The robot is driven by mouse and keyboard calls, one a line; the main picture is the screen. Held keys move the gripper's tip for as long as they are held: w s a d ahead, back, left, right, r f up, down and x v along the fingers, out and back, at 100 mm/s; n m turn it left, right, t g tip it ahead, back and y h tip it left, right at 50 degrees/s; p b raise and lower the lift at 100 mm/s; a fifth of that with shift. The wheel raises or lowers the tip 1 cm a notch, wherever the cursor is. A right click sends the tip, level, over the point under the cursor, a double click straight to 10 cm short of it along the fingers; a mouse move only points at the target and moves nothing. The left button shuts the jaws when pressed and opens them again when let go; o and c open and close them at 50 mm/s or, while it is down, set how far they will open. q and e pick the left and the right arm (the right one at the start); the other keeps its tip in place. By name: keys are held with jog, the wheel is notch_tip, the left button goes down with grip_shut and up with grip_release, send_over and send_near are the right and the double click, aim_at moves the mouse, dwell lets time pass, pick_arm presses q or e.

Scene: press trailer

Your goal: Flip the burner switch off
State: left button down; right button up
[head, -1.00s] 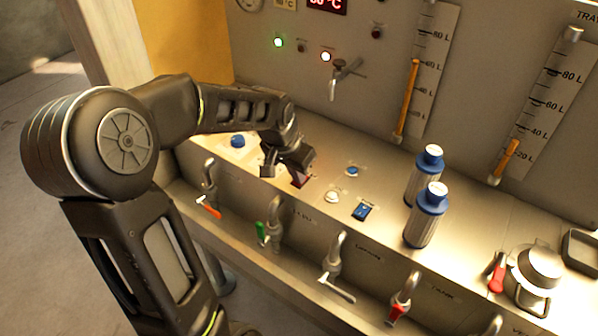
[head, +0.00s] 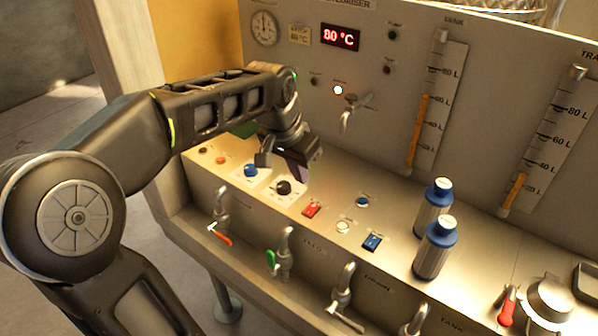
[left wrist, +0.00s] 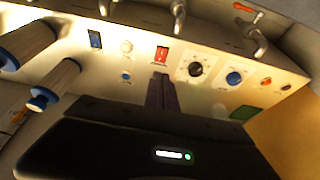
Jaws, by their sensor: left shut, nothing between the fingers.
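A red rocker switch (head: 312,209) sits on the sloping front panel of the steel machine, right of a black knob (head: 283,187). It also shows in the left wrist view (left wrist: 162,54). It looks like the burner switch, but its label is too small to read, and I cannot tell which way it is tipped. My left gripper (head: 301,174) is shut and empty above the panel, behind the knob and red switch in the head view. In the left wrist view its fingertips (left wrist: 160,78) point at the red switch, apparently just short of it. My right gripper is out of view.
A blue rocker switch (head: 372,242), white button (head: 343,227) and blue buttons flank the red switch. Taps (head: 284,245) line the lower front. A display (head: 340,37) reads 80 °C; a lamp (head: 338,90) is lit.

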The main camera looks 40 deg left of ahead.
pick_arm(q)
jog(key=shift+r, duration=0.4)
jog(key=shift+s, duration=0.1)
jog(key=n+g+b, duration=0.2)
jog(key=n+b, duration=0.1)
jog(key=n, duration=1.2)
send_over(313, 206)
jog(key=s, duration=0.1)
jog(key=n, duration=0.1)
jog(key=s+n, duration=0.1)
jog(key=n, duration=0.1)
jog(key=shift+r, duration=0.35)
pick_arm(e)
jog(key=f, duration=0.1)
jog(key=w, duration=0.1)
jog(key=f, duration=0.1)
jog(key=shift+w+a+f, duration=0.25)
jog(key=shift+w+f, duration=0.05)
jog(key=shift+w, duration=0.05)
pick_arm(q)
jog(key=f, duration=0.4)
jog(key=w+f, duration=0.1)
jog(key=f, duration=0.4)
jog(key=f+p, duration=0.1)
jog(key=f, duration=0.4)
jog(key=shift+w, duration=0.35)
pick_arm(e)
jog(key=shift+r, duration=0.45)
